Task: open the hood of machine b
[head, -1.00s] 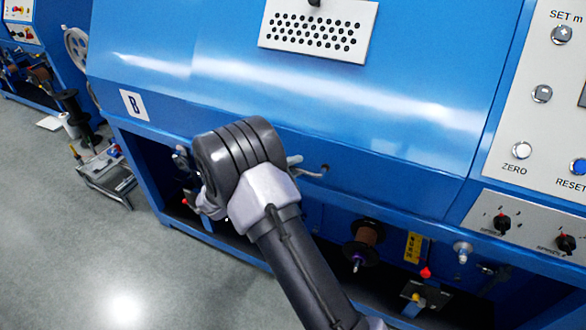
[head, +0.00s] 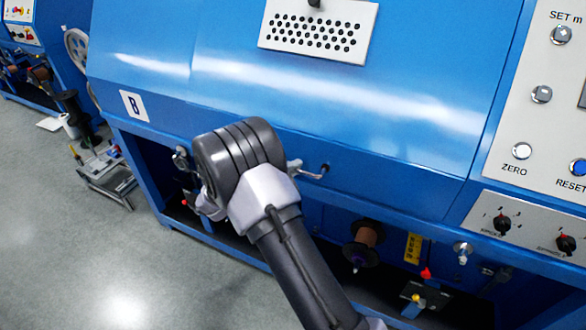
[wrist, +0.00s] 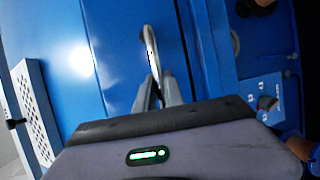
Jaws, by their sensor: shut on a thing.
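Machine B is the large blue machine with a "B" label (head: 134,105) on its front. Its blue hood (head: 330,100) slopes across the upper front and looks down. A metal handle (head: 316,174) sticks out near the hood's lower edge, just right of my wrist. In the wrist view, the curved handle (wrist: 151,50) runs from the blue panel to between my fingers. My gripper (wrist: 152,92) is shut on the handle. In the head view, my wrist hides most of the gripper, and only a fingertip area (head: 294,168) shows.
A perforated plate (head: 318,32) is on the hood. A control panel (head: 520,110) with knobs and buttons is at the right. Below are an open bay with a brown spool (head: 362,240) and small fittings. Another blue machine (head: 60,60) stands far left. Grey floor lies clear at lower left.

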